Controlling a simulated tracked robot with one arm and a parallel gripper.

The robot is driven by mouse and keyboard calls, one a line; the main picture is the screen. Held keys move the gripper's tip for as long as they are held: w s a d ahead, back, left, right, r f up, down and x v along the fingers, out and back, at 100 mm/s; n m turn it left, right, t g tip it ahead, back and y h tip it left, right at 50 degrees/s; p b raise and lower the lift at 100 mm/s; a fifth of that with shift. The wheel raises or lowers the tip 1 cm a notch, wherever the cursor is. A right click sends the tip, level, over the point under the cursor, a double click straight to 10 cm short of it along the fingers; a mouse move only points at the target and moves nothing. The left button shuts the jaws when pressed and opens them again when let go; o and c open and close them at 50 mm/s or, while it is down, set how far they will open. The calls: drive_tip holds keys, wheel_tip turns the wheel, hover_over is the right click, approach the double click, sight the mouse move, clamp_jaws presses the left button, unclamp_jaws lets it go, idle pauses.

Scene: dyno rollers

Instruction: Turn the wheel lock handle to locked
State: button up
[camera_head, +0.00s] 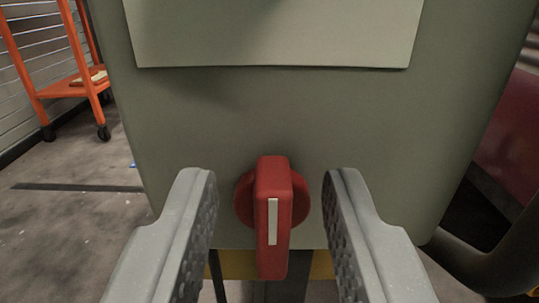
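The red lock handle (273,218) is on the lower front of a grey-green cabinet (270,115), near its bottom edge. Its grip bar points up and down, with a white stripe along its lower part, over a round red base. My gripper (271,195) is open, with one grey finger on the left of the handle and one on the right. Gaps show between both fingers and the handle, so neither appears to touch it. No label for locked or unlocked is readable.
An orange cart (70,75) on black casters stands at the left by a slatted wall. Grey floor (70,220) lies open at the lower left. A dark curved tube (490,260) and a red surface (512,130) are at the right.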

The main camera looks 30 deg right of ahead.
drive_tip(key=shift+w+d+r, duration=0.1)
drive_tip(key=shift+w+d, duration=0.15)
drive_tip(key=shift+w, duration=0.05)
clamp_jaws()
